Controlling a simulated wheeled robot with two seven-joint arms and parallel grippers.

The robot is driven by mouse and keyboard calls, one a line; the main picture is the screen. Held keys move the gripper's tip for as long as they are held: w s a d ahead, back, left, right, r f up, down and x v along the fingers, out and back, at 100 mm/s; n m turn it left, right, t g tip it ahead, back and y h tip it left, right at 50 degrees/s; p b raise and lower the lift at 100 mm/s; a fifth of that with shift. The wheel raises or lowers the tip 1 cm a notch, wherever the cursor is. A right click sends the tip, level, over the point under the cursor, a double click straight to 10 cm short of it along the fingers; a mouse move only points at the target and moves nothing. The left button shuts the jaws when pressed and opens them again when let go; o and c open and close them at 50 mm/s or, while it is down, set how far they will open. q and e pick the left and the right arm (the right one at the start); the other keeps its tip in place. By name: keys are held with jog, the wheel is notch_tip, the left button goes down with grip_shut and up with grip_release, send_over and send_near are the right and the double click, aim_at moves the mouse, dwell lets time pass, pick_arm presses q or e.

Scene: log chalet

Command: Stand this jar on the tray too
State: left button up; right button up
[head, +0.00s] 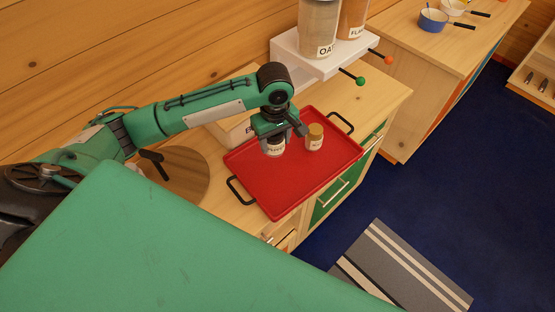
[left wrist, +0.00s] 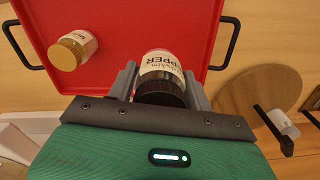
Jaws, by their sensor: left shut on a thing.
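A pepper jar (left wrist: 162,73) with a dark lid and a white label sits between the fingers of my left gripper (left wrist: 163,88). In the head view my left gripper (head: 275,138) points down over the red tray (head: 285,188), with the jar (head: 275,149) below it, upright. I cannot tell whether the jar's base touches the tray. A second jar (head: 315,137) with a tan lid and a white label stands on the tray to the right; it also shows in the left wrist view (left wrist: 73,50). My right gripper is not in view.
The tray has black handles (head: 240,191) and lies on a wooden counter. A round wooden board (head: 185,180) lies to its left. Behind, a white shelf (head: 310,62) holds large oats (head: 318,28) and flour (head: 352,18) canisters. The tray's front is clear.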

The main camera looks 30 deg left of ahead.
pick_arm(q)
notch_tip(320, 180, down, 7)
jog(key=shift+r+p, duration=0.1)
jog(key=shift+p, duration=0.4)
jog(key=shift+f+p, duration=0.3)
jog(key=shift+f, duration=1.75)
jog(key=shift+f, duration=0.1)
jog(key=o, duration=1.1)
notch_tip(320, 180, up, 12)
jog(key=b, duration=0.2)
jog(key=shift+f+b, duration=0.15)
jog(key=shift+b, duration=0.2)
jog(key=shift+r, duration=0.3)
